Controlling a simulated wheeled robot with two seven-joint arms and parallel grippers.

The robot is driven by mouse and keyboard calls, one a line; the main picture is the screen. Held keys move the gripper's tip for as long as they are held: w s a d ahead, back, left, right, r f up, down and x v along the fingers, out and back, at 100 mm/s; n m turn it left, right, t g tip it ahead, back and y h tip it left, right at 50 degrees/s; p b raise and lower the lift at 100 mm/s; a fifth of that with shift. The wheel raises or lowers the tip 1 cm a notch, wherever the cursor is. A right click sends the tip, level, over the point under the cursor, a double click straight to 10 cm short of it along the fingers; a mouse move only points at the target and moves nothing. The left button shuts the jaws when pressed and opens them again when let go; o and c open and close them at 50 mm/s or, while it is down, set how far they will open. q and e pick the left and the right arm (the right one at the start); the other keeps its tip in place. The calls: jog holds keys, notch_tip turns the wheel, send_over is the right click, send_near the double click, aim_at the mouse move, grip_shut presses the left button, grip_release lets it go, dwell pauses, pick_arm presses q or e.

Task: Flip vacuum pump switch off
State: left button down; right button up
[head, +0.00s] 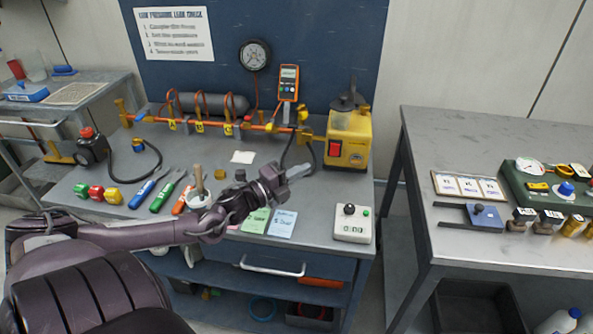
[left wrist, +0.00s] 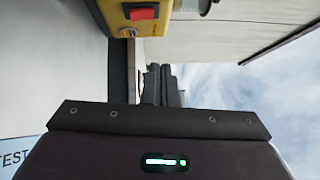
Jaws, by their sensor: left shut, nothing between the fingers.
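The yellow vacuum pump (head: 356,130) stands at the right end of the workbench, with a dark top fitting. Its red switch (head: 334,147) is on the front face. Which way the switch is tipped is too small to tell. My left gripper (head: 304,169) is shut and empty, in front of the pump and a little left of and below the switch in the picture, apart from it. In the left wrist view the shut fingers (left wrist: 161,84) point toward the pump (left wrist: 113,14), and the red switch (left wrist: 143,12) shows at the top. My right gripper is not in view.
A copper pipe manifold with yellow valves (head: 228,129) runs along the back of the bench. An orange meter (head: 288,83) stands behind. A white control box (head: 352,223) sits at the front right.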

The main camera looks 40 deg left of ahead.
pick_arm(q)
jog(key=shift+s+r, duration=0.15)
jog(key=shift+s, duration=0.5)
